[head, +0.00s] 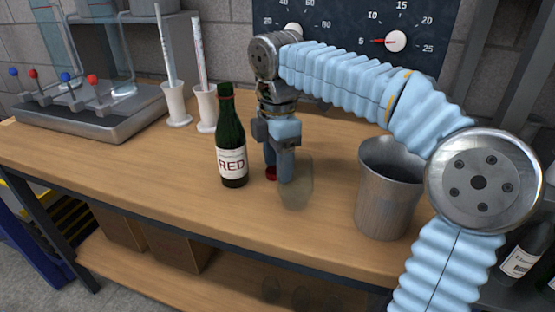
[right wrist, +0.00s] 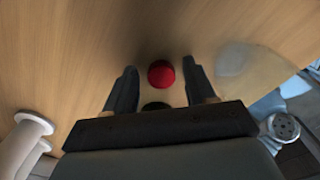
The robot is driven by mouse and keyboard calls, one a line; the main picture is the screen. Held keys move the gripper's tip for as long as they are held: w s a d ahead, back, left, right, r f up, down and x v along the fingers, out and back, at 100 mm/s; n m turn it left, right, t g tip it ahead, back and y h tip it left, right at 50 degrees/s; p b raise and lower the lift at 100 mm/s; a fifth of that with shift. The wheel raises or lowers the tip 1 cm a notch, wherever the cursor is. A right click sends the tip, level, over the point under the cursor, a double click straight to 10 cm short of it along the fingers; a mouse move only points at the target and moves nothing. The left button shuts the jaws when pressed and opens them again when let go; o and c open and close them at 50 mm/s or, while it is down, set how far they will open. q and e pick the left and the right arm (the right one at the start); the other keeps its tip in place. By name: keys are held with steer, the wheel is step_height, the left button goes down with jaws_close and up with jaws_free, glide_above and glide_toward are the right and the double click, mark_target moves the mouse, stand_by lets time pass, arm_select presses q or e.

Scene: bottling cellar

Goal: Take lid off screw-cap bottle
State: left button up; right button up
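A dark green bottle (head: 232,143) with a white label reading "RED" stands upright on the wooden bench. Its mouth is too small to make out clearly. A red screw cap (head: 271,173) is at the bench top, just right of the bottle's base; it also shows in the right wrist view (right wrist: 161,73). My right gripper (head: 278,178) points down right of the bottle, apart from it. Its fingers are open, with the cap between or just beyond their tips and gaps on both sides. My left gripper is not in view.
A metal bucket (head: 388,190) stands to the right, under my right arm. A faint see-through shape (head: 297,185) is beside the gripper. Two white cylinders with tubes (head: 206,108) and a metal tray with levers (head: 95,118) stand at the left. The bench's front middle is clear.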

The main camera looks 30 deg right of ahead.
steer(key=shift+r, duration=0.25)
step_height(320, 180, up, 12)
steer(key=p, duration=0.2)
